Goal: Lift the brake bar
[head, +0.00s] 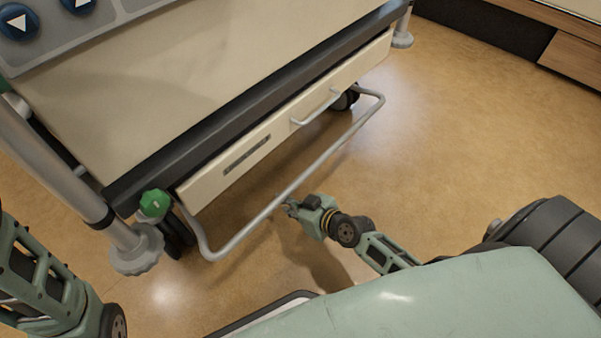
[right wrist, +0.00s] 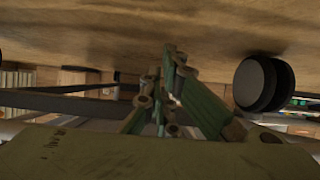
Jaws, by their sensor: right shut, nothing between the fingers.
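The brake bar (head: 318,162) is a grey bent tube running low along the near side of the bed, below the drawer front. In the right wrist view the green fingers of my right gripper (right wrist: 172,62) are together. My left arm shows at the lower left of the head view, but its gripper is out of view.
The bed has a cream drawer front (head: 240,158) with a handle (head: 315,107). A grey post with a round foot (head: 137,250) and a green knob (head: 154,203) stand at the left corner. A dark wheel (right wrist: 263,84) shows in the right wrist view. Floor (head: 450,130) to the right is clear.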

